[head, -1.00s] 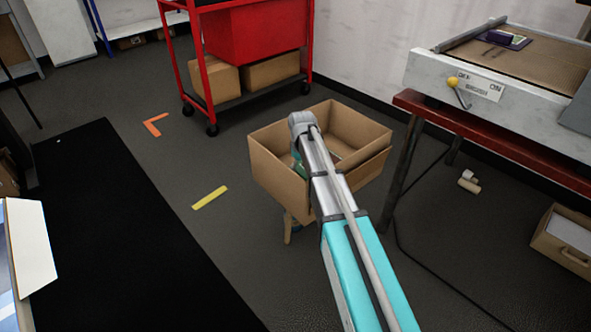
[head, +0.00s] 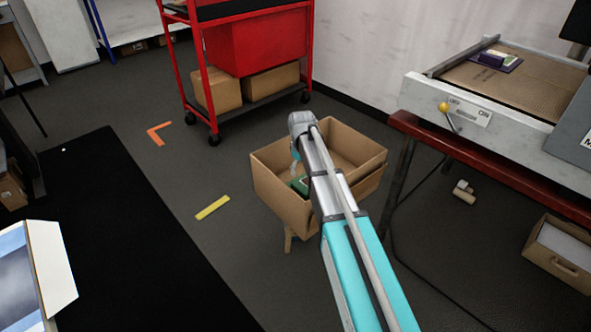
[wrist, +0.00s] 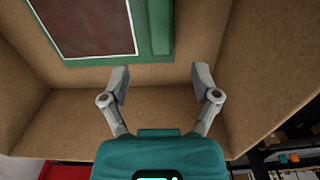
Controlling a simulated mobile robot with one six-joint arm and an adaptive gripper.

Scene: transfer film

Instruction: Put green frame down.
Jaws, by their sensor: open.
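The green frame (wrist: 155,35) lies inside an open cardboard box (wrist: 240,90), with a dark reddish-brown panel and a thin white line inside its border. Part of it runs out of the top of the wrist view. In the head view a green piece of it (head: 299,185) shows low in the box (head: 345,143), partly hidden by my arm. My gripper (wrist: 161,75) is open, its two fingers apart with nothing between them. Its tips appear just short of the frame's near edge in the picture. In the head view my arm hides most of the gripper.
The box stands on a support with a leg (head: 289,238). A red cart (head: 245,45) with cardboard boxes stands behind. A red-edged bench with a machine (head: 470,110) is at right. A black mat (head: 110,230) and yellow tape (head: 212,207) mark the floor at left.

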